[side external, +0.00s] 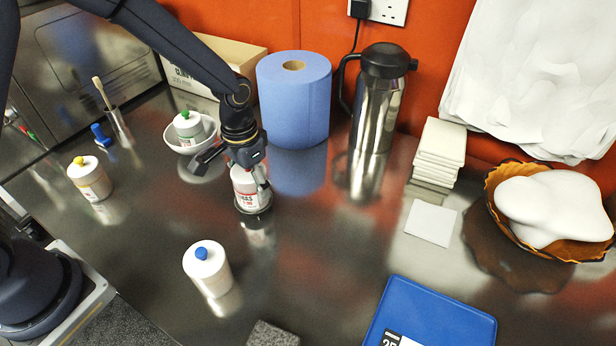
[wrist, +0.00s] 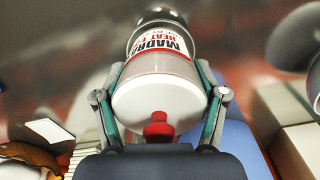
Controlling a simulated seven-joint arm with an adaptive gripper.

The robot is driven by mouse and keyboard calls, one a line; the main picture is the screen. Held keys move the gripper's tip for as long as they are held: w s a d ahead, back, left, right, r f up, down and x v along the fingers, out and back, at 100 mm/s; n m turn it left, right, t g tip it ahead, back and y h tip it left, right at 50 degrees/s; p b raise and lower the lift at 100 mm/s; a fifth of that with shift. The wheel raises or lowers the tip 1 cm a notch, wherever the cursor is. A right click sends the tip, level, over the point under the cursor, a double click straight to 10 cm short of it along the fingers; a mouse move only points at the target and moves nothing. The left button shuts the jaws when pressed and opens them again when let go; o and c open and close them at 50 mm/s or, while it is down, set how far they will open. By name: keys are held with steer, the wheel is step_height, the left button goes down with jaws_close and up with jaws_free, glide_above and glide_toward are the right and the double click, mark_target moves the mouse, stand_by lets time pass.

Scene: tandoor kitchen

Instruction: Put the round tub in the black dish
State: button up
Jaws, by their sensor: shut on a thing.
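The round tub (side external: 245,184) is white with a red-and-white label, and its red knob shows in the wrist view (wrist: 158,126). My gripper (side external: 246,170) is shut on it, one finger on each side, from above. The tub is upright in the side view. A small black dish (side external: 256,210) shows as a dark rim around the tub's base. A dark edge also shows beyond the tub in the wrist view. I cannot tell whether the tub's bottom touches the dish, since the tub hides the inside.
A white bowl (side external: 172,145) holding a green-capped tub (side external: 189,127) stands close on the left. A blue paper roll (side external: 293,100) and steel flask (side external: 377,105) stand behind. A blue-capped bottle (side external: 207,268) and yellow-capped bottle (side external: 90,179) stand apart.

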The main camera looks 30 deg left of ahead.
steer(key=shift+f, duration=0.3)
steer(key=shift+f, duration=0.3)
steer(key=o, duration=1.4)
step_height(320, 180, up, 12)
steer(key=shift+a+r, duration=0.1)
steer(key=shift+r, duration=0.05)
steer(key=s+a+r+n+t, duration=0.1)
steer(key=s+a+r+t, duration=0.1)
steer(key=s+a+r, duration=0.3)
steer(key=s+a+r+n+t, duration=0.1)
steer(key=s+a+r+t, duration=0.2)
steer(key=s, duration=0.9)
step_height(320, 180, up, 3)
steer(key=a, duration=0.2)
steer(key=shift+s+a+n+t, duration=0.15)
steer(key=shift+a+n+t, duration=0.15)
steer(key=shift+a, duration=0.1)
